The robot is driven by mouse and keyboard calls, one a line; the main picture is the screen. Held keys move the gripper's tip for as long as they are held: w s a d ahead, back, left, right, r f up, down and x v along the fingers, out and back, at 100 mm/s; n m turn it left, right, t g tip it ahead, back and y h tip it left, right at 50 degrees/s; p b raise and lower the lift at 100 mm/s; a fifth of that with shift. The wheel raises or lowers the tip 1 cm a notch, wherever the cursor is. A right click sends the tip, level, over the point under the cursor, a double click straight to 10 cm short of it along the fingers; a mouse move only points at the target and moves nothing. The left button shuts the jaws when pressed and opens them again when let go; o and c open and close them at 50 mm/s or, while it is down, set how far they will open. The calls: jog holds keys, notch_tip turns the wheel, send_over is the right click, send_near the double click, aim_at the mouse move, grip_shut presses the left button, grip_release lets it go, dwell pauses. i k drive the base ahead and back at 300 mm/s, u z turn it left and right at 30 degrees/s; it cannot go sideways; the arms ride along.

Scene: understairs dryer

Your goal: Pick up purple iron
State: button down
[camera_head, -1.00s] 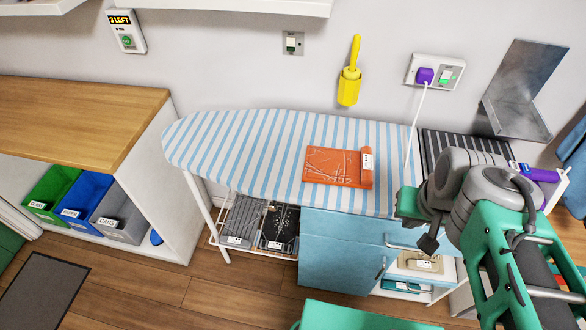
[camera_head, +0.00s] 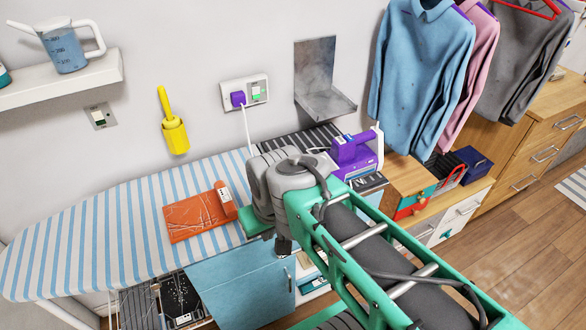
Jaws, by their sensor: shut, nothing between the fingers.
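The purple iron (camera_head: 355,152) has a purple body with a white part on its right side. It stands at the right end of the striped ironing board (camera_head: 110,225), by the dark striped rest (camera_head: 297,140). My gripper (camera_head: 283,246) is at the end of my green and grey arm, low in front of the board and to the left of the iron. It is shut and empty, apart from the iron. My arm hides part of the rest and the board's right end.
A white cord runs from the purple plug (camera_head: 238,99) behind my arm. A metal bracket (camera_head: 322,85) is on the wall above. Hanging shirts (camera_head: 425,75) and a wooden unit (camera_head: 410,177) are to the right.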

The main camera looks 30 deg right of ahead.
aim_at(361, 156)
jog(key=u, duration=3)
jog(key=k, duration=2.45)
jog(key=u, duration=0.2)
